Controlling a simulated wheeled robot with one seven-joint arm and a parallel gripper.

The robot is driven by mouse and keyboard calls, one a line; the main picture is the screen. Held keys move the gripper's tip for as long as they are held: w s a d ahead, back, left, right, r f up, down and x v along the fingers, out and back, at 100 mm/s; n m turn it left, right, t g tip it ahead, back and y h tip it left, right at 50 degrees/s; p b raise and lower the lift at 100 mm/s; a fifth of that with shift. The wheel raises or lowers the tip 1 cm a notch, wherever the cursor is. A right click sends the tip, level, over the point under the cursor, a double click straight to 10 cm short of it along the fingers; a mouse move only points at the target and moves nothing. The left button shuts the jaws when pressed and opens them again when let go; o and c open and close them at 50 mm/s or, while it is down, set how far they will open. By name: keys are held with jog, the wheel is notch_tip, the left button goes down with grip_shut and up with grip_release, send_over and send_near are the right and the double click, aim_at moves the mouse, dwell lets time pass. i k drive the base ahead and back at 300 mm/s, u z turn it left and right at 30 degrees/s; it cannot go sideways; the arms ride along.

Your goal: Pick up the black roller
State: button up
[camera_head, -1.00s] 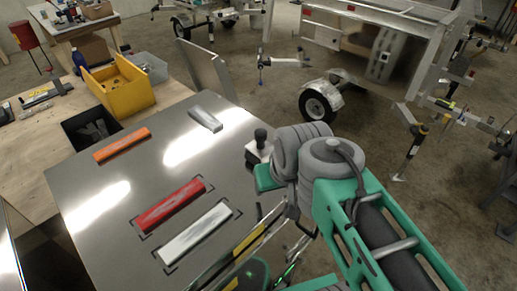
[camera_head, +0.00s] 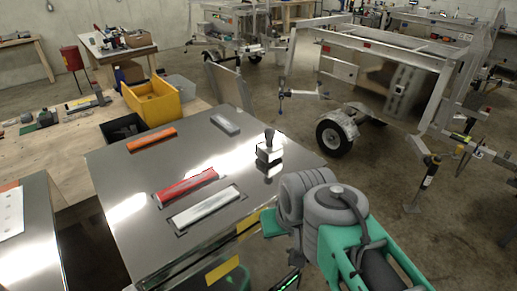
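A small upright thing with a black knob handle and a black and pale block-like base (camera_head: 268,152) stands near the right edge of the shiny metal table (camera_head: 112,165). It is the only thing there that could be the black roller, but I cannot tell for sure. My grey and teal arm is at the lower right, in front of the table's near right corner and apart from that thing. My gripper's fingers do not show.
On the metal table lie an orange bar (camera_head: 152,139), a red bar (camera_head: 187,186), a white bar (camera_head: 205,206) and a grey bar (camera_head: 225,124). Behind are a yellow bin (camera_head: 152,101) and a black bin (camera_head: 123,128). A trailer (camera_head: 385,65) stands behind, right. Open floor lies between.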

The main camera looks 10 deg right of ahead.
aim_at(275, 150)
jog(key=u, duration=2.65)
jog(key=k, duration=1.1)
jog(key=z, duration=1.2)
jog(key=i, duration=1)
jog(key=z, duration=0.05)
